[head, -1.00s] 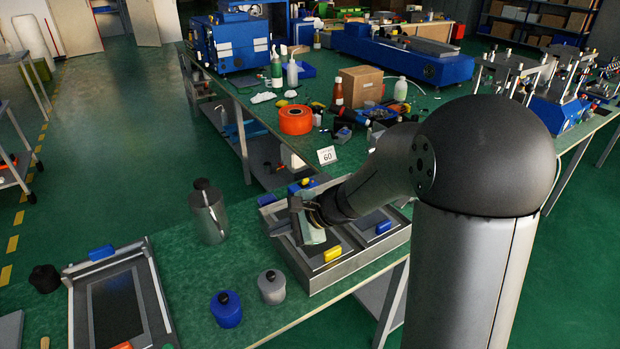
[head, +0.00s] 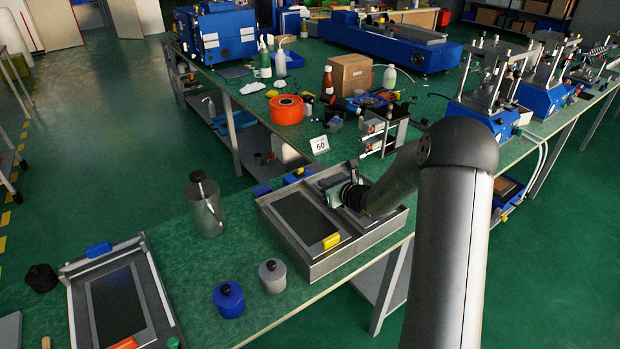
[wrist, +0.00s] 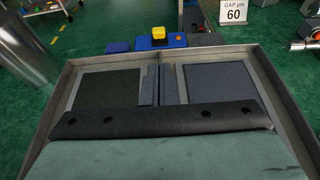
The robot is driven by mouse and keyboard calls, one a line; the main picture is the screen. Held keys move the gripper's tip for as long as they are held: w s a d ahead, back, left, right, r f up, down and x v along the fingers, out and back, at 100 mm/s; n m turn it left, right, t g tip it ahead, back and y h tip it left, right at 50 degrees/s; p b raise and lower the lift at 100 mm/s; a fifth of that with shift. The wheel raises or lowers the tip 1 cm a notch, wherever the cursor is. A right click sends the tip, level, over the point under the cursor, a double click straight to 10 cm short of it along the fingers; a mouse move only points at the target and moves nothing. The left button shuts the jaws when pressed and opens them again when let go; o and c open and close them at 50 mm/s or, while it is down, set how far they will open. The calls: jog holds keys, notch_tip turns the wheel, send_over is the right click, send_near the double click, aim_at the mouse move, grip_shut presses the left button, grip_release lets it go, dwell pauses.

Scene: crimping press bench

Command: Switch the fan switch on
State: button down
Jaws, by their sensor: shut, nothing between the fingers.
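No part is clearly marked as a fan switch, so I cannot tell which one it is. A small blue box (wrist: 160,38) with a yellow part and a red part on top stands just beyond the far edge of the metal tray in the wrist view. In the head view the blue box (head: 297,176) is small, at the tray's back edge. My gripper (head: 331,184) is over the back middle of the two-panel tray (head: 312,273). In the wrist view my gripper (wrist: 159,74) points toward the box, its fingers shut and empty. Its fingertip height is hard to judge.
A silver canister (head: 206,210) stands left of the tray. A blue jar (head: 229,302) and a grey jar (head: 272,278) stand in front. A second tray (head: 120,300) lies at left. A "60" card (head: 320,144) stands behind. The bench between canister and jars is clear.

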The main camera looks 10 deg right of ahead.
aim_at(307, 183)
jog(key=p+x, duration=0.2)
jog(key=x, duration=0.8)
